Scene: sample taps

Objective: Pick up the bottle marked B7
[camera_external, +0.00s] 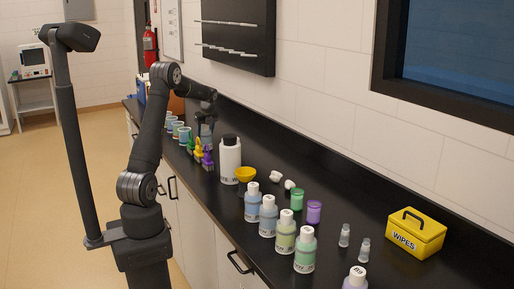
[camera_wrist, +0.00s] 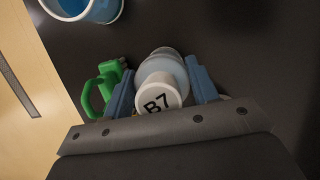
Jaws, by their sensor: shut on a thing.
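The bottle marked B7 (camera_wrist: 158,86) is in the middle of the wrist view, with a white cap bearing the black label "B7" and a pale, clear body. My gripper (camera_wrist: 163,84) has one blue finger on each side of the bottle and is shut on it. In the external view my gripper (camera_external: 205,122) is at the far part of the black counter, and the bottle there is small and partly hidden by it. I cannot tell whether the bottle's base touches the counter.
A green clamp-like object (camera_wrist: 103,88) lies close beside my left finger. A cup of blue liquid (camera_wrist: 93,8) stands nearby. On the counter (camera_external: 330,265) are a large white bottle (camera_external: 230,160), a yellow funnel (camera_external: 245,174), several labelled bottles and a yellow wipes box (camera_external: 415,234).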

